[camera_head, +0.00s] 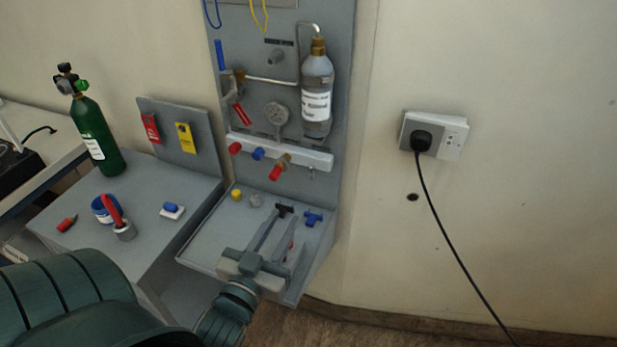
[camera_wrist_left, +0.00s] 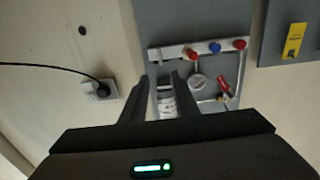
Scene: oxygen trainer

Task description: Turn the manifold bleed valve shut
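The manifold (camera_head: 246,142) is a pale bar across the grey panel with a red knob (camera_head: 235,148), a blue knob (camera_head: 258,154) and a red knob on a brass stem (camera_head: 275,173). A small metal fitting (camera_head: 312,173) hangs at its right end. No label shows which is the bleed valve. The manifold also shows in the left wrist view (camera_wrist_left: 171,51), beyond my fingertips. My left gripper (camera_head: 287,224) is open and empty, above the lower tray and short of the manifold. Its two fingers stand apart in the left wrist view (camera_wrist_left: 160,82). My right gripper is not in view.
A labelled bottle (camera_head: 317,90) and a gauge (camera_head: 277,114) are on the panel. The tray (camera_head: 215,235) holds a yellow cap (camera_head: 236,195) and a blue fitting (camera_head: 313,218). A green cylinder (camera_head: 97,135) stands left. A wall socket (camera_head: 450,137) with a black cable is right.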

